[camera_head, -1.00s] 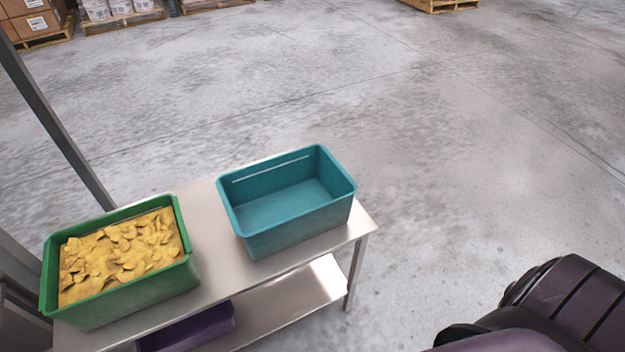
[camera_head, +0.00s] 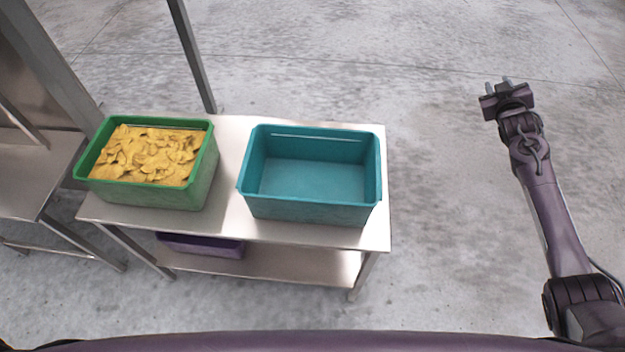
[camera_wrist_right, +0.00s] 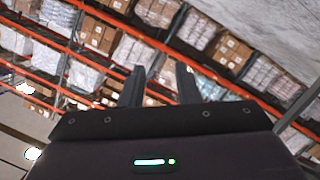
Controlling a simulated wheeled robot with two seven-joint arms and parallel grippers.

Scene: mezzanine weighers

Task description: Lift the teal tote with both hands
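The teal tote (camera_head: 310,212) is an empty open box standing upright on the right part of a metal table (camera_head: 232,150). My right gripper (camera_head: 498,84) is to the right of the tote and the table, over the floor, well apart from both. Its two fingers also show in the right wrist view (camera_wrist_right: 160,85), spread with a gap and nothing between them. My left gripper is not in the head view.
A green tote (camera_head: 205,185) full of yellow pieces stands left of the teal tote. A purple tote (camera_head: 205,247) is on the lower shelf. A grey post (camera_head: 193,55) rises behind the table. Another metal table (camera_head: 30,185) is at left. Floor at right is clear.

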